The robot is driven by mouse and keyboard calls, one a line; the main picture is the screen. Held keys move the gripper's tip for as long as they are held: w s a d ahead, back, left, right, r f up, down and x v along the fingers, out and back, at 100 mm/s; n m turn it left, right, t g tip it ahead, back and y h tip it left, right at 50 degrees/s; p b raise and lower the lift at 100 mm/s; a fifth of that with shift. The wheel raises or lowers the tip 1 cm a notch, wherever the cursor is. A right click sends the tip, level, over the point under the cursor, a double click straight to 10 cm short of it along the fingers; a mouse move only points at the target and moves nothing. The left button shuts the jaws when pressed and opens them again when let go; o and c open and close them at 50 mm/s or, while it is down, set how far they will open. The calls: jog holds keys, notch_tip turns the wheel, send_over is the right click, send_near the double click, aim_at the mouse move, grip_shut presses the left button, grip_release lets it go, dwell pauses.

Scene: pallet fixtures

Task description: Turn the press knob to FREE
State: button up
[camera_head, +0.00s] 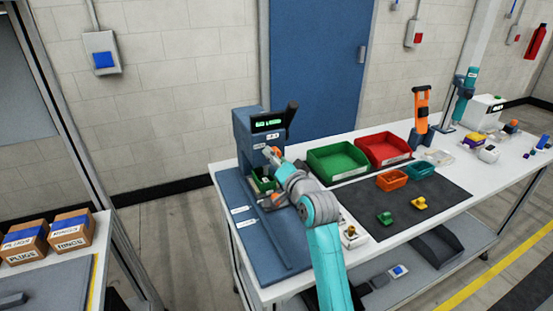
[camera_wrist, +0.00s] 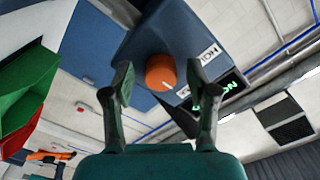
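The blue press (camera_head: 245,138) stands at the left end of the white bench, with a dark lever at its upper right. The display (camera_wrist: 232,88) shows green text, only partly readable there. My gripper (camera_wrist: 158,80) is open. Its fingertips stand on either side of the knob in the picture, with gaps showing, and I see no contact. In the head view, my gripper (camera_head: 272,154) is close to the press front, where the knob is mostly hidden.
Below my gripper, a green part (camera_head: 262,183) sits in the press. Green (camera_head: 340,172) and red (camera_head: 365,150) bins stand to the right, behind a dark mat (camera_head: 372,222) with small parts. A blue mat (camera_head: 232,187) covers the bench's left end.

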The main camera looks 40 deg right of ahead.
jog(key=v, duration=1.2)
dwell(0.6)
